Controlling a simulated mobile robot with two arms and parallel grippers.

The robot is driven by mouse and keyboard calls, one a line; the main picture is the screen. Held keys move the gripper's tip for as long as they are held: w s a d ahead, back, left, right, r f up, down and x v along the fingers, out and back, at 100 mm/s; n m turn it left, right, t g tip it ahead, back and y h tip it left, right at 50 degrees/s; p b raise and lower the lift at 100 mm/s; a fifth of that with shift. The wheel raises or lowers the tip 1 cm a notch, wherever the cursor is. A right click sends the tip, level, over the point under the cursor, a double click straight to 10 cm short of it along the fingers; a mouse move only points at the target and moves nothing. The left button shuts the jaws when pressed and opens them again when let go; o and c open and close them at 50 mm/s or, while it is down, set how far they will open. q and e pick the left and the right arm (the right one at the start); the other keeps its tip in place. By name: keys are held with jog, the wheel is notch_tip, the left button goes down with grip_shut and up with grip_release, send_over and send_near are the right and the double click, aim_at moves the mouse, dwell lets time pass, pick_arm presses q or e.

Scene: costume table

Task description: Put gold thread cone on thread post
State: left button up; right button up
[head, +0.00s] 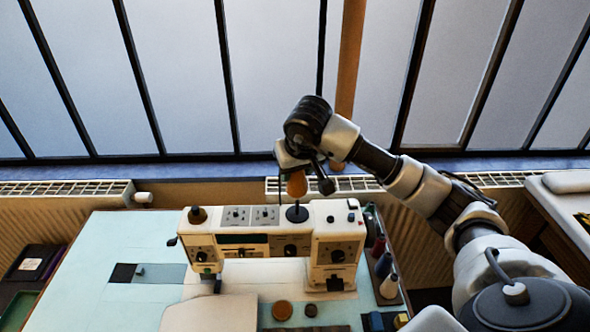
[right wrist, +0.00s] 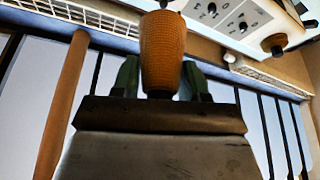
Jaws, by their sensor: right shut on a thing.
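The gold thread cone (head: 297,184) is orange-gold and hangs roughly upright over the top of the white sewing machine. In the right wrist view the cone (right wrist: 162,52) sits between two green fingers. My right gripper (head: 296,170) is shut on it. The thread post (head: 297,204) is a thin dark pin on a round black base on the machine top. It shows directly below the cone; I cannot tell whether its tip is inside the cone. My left gripper is not in view.
The sewing machine (head: 270,241) stands on a pale table (head: 110,240). Several thread cones (head: 389,286) stand in a rack at its right. Round brown items (head: 282,310) lie in front. A radiator (head: 70,189) and window bars are behind. The table's left side is mostly clear.

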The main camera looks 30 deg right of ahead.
aim_at(296, 192)
jog(key=shift+w, duration=0.35)
jog(key=shift+s+f+b, duration=0.1)
jog(key=shift+s+b, duration=0.2)
jog(key=shift+s, duration=0.5)
jog(key=shift+f, duration=0.25)
jog(key=shift+b+x, duration=0.7)
jog(key=shift+x, duration=0.55)
jog(key=shift+s+a+f+b, duration=0.15)
jog(key=shift+f+b, duration=0.15)
jog(key=shift+f, duration=0.15)
jog(key=shift+s+d+f+b, duration=0.15)
jog(key=shift+f+b, duration=0.15)
jog(key=shift+f, duration=0.2)
jog(key=shift+a+f+b, duration=0.1)
jog(key=shift+f+b, duration=0.25)
jog(key=shift+f, duration=0.25)
jog(key=shift+w+f+b, duration=0.15)
jog(key=shift+f+b, duration=0.1)
jog(key=shift+b, duration=0.1)
